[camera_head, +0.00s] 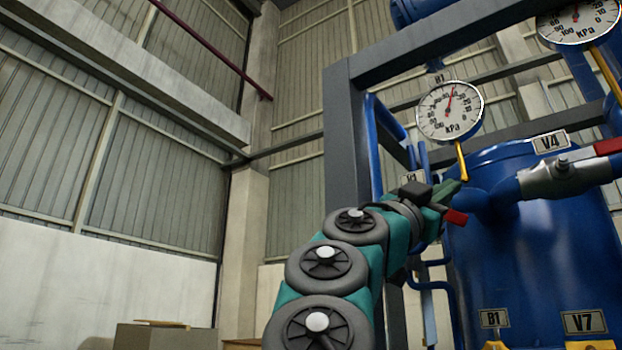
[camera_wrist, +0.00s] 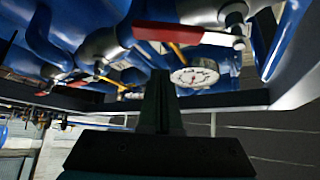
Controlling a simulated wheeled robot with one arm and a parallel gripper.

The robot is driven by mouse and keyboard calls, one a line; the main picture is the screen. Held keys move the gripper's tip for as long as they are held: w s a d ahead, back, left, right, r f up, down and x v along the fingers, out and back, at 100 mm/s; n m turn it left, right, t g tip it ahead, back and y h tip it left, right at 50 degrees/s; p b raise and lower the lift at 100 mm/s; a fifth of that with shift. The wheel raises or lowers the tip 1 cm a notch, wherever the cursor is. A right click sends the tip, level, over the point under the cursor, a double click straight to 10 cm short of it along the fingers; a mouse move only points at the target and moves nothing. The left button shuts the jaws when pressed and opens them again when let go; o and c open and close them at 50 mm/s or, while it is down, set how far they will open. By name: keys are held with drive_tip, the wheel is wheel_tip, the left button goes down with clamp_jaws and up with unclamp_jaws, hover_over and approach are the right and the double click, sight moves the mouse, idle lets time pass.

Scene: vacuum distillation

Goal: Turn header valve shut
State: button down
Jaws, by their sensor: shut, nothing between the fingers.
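My gripper (camera_head: 447,190) is shut and empty, beside the blue pipework in the middle right of the head view. In the wrist view its closed fingers (camera_wrist: 161,100) point up at the pipes. A red valve handle (camera_head: 456,217) shows just below the fingertips; contact cannot be told. A second valve with a metal body (camera_head: 556,176) and a red lever (camera_head: 608,146) stands at the right, by the V4 label (camera_head: 551,142). The wrist view shows a large red lever (camera_wrist: 180,34) above the fingers and a smaller one (camera_wrist: 98,80) to their left. No label reads "header".
A round kPa gauge (camera_head: 449,110) on a yellow stem stands just above my gripper, with another (camera_head: 578,18) at top right. A blue tank (camera_head: 530,260) fills the right. A dark frame post (camera_head: 349,150) stands behind my arm.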

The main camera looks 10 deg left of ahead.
drive_tip(key=w, duration=0.1)
drive_tip(key=w+f, duration=0.1)
drive_tip(key=w+p, duration=0.1)
drive_tip(key=shift+d+f, duration=0.1)
drive_tip(key=shift+f, duration=0.15)
idle(0.4)
drive_tip(key=shift+w+f+m+g, duration=0.1)
drive_tip(key=shift+f+m+g, duration=0.2)
drive_tip(key=shift+m+g, duration=0.35)
idle(1.5)
drive_tip(key=shift+a+f+m+g, duration=0.15)
drive_tip(key=shift+a+m+g, duration=0.15)
drive_tip(key=shift+m, duration=0.45)
drive_tip(key=shift+w+f+m, duration=0.2)
drive_tip(key=shift+f+m, duration=0.05)
drive_tip(key=shift+m, duration=0.05)
drive_tip(key=shift+s+a+f+m+g+p, duration=0.1)
drive_tip(key=shift+a+m+g+p, duration=0.05)
drive_tip(key=shift+m+g+p, duration=0.3)
idle(0.3)
